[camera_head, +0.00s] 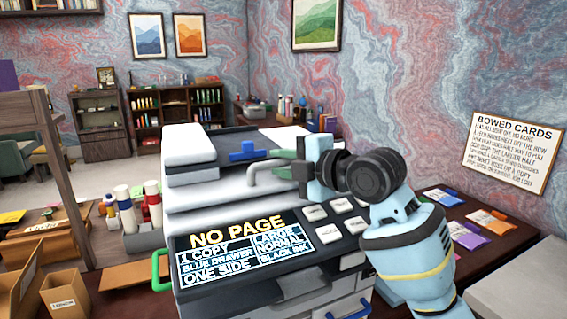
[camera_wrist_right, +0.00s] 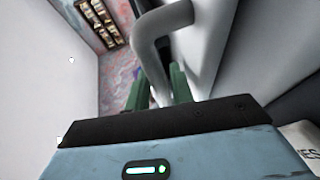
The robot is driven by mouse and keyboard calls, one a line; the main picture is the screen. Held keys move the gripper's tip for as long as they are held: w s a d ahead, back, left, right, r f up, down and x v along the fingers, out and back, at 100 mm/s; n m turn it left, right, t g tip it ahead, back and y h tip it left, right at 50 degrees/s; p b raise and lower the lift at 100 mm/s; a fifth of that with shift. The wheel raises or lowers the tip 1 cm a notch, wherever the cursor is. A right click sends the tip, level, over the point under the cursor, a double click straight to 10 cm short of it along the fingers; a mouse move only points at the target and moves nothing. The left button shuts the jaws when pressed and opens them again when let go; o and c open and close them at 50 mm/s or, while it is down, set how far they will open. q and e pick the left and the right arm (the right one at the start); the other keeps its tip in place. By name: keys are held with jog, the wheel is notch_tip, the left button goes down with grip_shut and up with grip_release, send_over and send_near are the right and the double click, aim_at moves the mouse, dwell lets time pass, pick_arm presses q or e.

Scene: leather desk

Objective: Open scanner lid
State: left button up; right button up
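The scanner (camera_head: 210,225) is a light-grey machine with stacked pale slabs and a dark front panel reading NO PAGE. A bent grey bar handle (camera_head: 262,172) sticks out at the front of the slabs; it shows large in the right wrist view (camera_wrist_right: 150,40). The lid (camera_head: 225,188) seems to be the wide pale slab behind the panel; it looks roughly flat, and I cannot tell whether it is raised. My right gripper (camera_head: 287,158), with green fingers, is at the handle's right end. Its fingers (camera_wrist_right: 158,92) sit close together on both sides of the bar. My left gripper is out of view.
A blue tab (camera_head: 247,151) sticks out just behind the handle. Keys (camera_head: 330,215) lie below my right gripper. Bottles (camera_head: 130,208) and open cardboard boxes (camera_head: 62,290) stand left of the scanner. Colored packets (camera_head: 468,233) lie on the desk at right.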

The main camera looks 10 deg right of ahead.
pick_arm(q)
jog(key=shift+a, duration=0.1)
pick_arm(e)
grip_shut()
jog(key=shift+r, duration=0.1)
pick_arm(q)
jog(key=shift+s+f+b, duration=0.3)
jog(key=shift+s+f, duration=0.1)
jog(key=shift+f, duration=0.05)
pick_arm(e)
jog(key=w+a+r+g+h, duration=0.1)
jog(key=w+r, duration=0.2)
jog(key=r, duration=0.6)
jog(key=w+a+r+m+g+h, duration=0.1)
jog(key=w+r+g, duration=0.1)
jog(key=r, duration=0.6)
jog(key=shift+w+r, duration=0.4)
jog(key=shift+w, duration=0.35)
